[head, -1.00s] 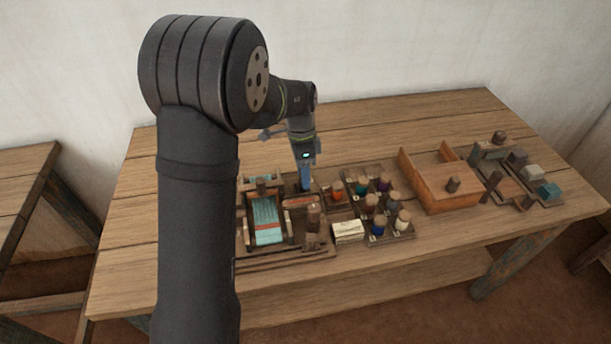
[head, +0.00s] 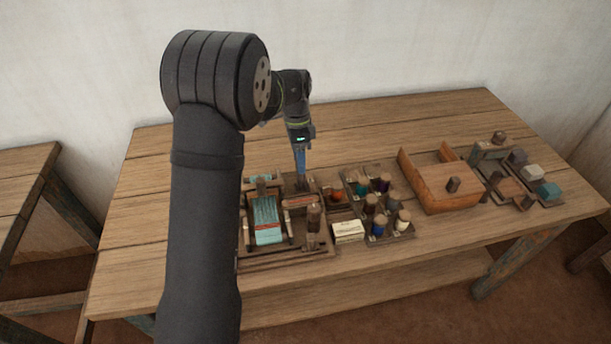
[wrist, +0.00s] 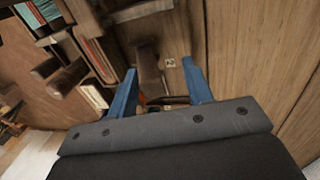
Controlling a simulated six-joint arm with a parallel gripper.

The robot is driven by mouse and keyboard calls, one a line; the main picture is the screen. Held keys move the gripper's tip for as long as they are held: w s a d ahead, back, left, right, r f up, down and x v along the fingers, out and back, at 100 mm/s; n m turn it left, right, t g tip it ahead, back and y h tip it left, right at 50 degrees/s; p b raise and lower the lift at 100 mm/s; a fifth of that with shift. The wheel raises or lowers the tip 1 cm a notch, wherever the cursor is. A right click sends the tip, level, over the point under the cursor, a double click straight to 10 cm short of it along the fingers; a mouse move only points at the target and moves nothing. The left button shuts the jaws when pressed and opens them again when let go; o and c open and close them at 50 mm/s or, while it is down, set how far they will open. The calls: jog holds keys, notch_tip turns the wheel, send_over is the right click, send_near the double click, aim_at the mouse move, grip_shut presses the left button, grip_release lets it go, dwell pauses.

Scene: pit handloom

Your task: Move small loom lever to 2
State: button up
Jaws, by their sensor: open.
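The small loom (head: 266,222), with pale blue warp threads and a red-brown band, stands on the left part of the table. My gripper (head: 301,172) points down at the loom's back right side. In the wrist view my gripper's two blue fingers (wrist: 158,68) are apart. A dark wooden upright piece (wrist: 149,68), which looks like the lever, shows between them; I cannot tell whether they touch it. A small pale marking (wrist: 170,62) lies beside it, too small to read. The lever's setting cannot be told.
The table's back strip is clear.

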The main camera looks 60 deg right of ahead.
dwell(0.5)
jog(key=shift+s+a, duration=0.15)
jog(key=shift+a, duration=0.05)
jog(key=shift+o, duration=0.8)
jog(key=shift+s+a+v, duration=0.15)
jog(key=shift+v, duration=0.9)
jog(key=shift+s+a+v, duration=0.15)
jog(key=shift+a+v, duration=0.05)
jog(key=shift+v, duration=0.85)
jog(key=shift+s+a+v, duration=0.15)
jog(key=shift+v, duration=0.95)
jog(key=shift+r, duration=0.1)
